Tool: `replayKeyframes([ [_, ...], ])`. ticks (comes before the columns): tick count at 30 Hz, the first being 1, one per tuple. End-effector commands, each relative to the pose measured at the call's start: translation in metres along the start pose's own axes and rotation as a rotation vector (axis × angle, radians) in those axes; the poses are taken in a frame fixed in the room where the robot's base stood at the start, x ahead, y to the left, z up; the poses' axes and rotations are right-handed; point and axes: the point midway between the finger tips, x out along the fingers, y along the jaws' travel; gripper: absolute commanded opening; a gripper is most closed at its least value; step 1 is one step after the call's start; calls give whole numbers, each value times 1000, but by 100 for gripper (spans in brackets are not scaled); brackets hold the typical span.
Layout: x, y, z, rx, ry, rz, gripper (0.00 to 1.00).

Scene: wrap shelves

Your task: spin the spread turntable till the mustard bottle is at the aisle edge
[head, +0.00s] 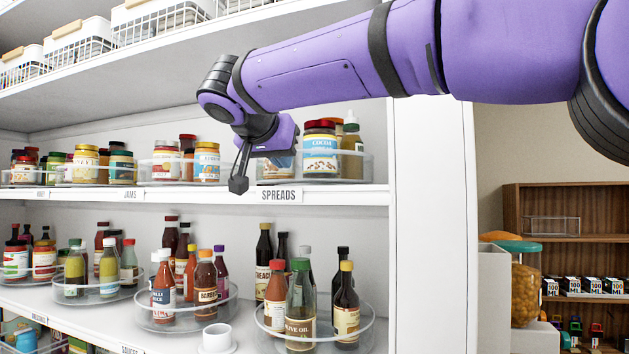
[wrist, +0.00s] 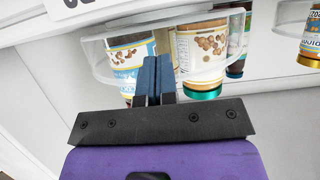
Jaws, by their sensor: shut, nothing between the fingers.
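The spreads turntable, a clear-rimmed tray (head: 372,168), sits on the upper shelf above the SPREADS label (head: 279,196). It carries a red-lidded cocoa jar (head: 320,155) at the front and an olive-yellow bottle with a pale pointed tip (head: 351,142) at the right. That bottle may be the mustard; its label is not readable. My gripper (head: 238,186) is shut and empty at the turntable's left front, partly covering it. In the wrist view my shut fingers (wrist: 154,70) overlap the clear rim (wrist: 200,70); contact cannot be told. A nut-pictured jar (wrist: 203,45) stands behind it.
The jams turntable (head: 150,172) stands close to the left, and a white upright panel (head: 430,200) closes the right side. The lower shelf holds sauce turntables, including an olive oil bottle (head: 300,310). Wire baskets (head: 165,20) fill the shelf above.

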Motion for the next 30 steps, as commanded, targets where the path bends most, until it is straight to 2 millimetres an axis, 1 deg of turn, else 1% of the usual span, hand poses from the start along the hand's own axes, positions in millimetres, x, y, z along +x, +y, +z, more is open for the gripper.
replayKeyframes([
  [3, 2, -3, -1, 1, 1, 2, 0],
  [15, 3, -4, -2, 2, 2, 5, 0],
  [30, 4, -26, -2, 2, 3, 6, 0],
])
